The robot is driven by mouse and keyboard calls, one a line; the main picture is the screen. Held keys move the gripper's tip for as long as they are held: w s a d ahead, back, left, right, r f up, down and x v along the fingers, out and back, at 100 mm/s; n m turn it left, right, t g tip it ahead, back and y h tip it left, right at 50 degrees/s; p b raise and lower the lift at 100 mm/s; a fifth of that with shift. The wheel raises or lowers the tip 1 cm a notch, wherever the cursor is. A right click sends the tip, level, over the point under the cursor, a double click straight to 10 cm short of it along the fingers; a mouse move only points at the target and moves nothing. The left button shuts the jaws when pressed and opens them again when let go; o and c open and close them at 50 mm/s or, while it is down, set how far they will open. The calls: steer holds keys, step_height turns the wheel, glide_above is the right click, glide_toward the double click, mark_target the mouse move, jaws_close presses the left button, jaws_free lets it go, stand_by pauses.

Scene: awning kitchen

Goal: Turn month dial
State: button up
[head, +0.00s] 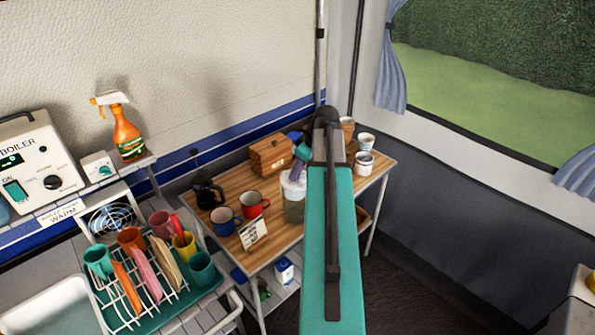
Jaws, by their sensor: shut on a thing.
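A clear jar with a white lid (293,184) stands on the wooden-topped table (232,183), partly behind my teal arm. My gripper (299,165) reaches down at the lid from above, to the left of the arm, and looks shut on a small part at the top of the lid. The fingertips and the part between them are small and partly hidden. No month marks can be read, so I cannot make out the month dial for certain.
A wooden box (270,154), a blue mug (224,221), a red mug (254,205) and a small card (253,232) stand close to the jar. White cups (364,161) are right of my arm. A dish rack (145,280) and a boiler (38,160) are at left.

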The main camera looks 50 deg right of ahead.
steer(key=shift+a, duration=0.1)
steer(key=m+h+b, duration=0.1)
steer(key=m, duration=0.1)
steer(key=shift+a+m, duration=0.15)
steer(key=shift+m, duration=0.25)
steer(key=m, duration=0.2)
steer(key=m+h+b, duration=0.1)
steer(key=shift+a+m+h, duration=0.2)
steer(key=shift+m+h, duration=0.1)
steer(key=shift+m, duration=0.1)
steer(key=m, duration=0.1)
steer(key=m+h, duration=0.1)
steer(key=m, duration=0.1)
steer(key=m+g, duration=0.1)
steer(key=m, duration=0.1)
steer(key=shift+w+a+h, duration=0.2)
steer(key=shift+a+h, duration=0.05)
steer(key=shift+h, duration=0.05)
steer(key=m, duration=0.2)
steer(key=m+g+b, duration=0.1)
steer(key=m, duration=0.1)
steer(key=m+g+h, duration=0.1)
steer(key=m, duration=0.1)
steer(key=shift+w+b, duration=0.3)
steer(key=shift+w, duration=0.05)
steer(key=shift+w+m+g+b, duration=0.15)
steer(key=shift+m+g+b, duration=0.8)
steer(key=shift+m, duration=1.95)
steer(key=shift+g, duration=0.25)
